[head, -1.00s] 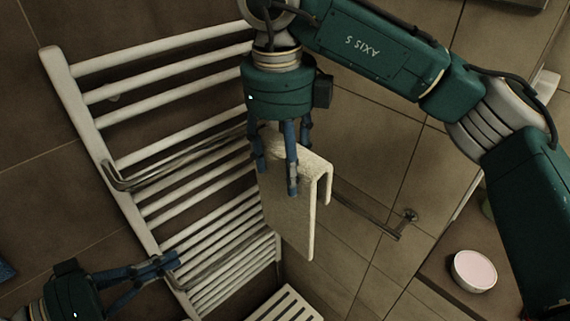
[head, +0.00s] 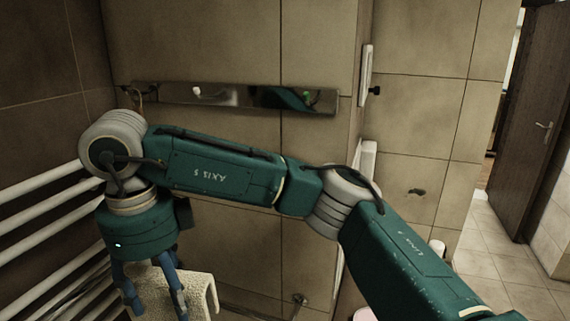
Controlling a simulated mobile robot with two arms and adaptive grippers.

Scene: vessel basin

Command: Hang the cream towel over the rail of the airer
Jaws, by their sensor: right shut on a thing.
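The cream towel (head: 199,289) shows at the bottom edge of the head view, folded over at its top; its lower part is out of the frame. My right gripper (head: 155,305) is shut on the towel, with its blue fingers pointing down at the towel's upper left. The white airer (head: 40,220) stands at the left, with only its upper bars in view. Its hanging rail is mostly cut off by the lower edge, so I cannot tell how the towel sits against it. My left gripper is out of view.
A metal hook strip (head: 235,96) is fixed to the tiled wall above my right arm. A wall corner with switch plates (head: 367,70) stands right of centre. A brown door (head: 530,120) and open tiled floor (head: 495,255) lie at the far right.

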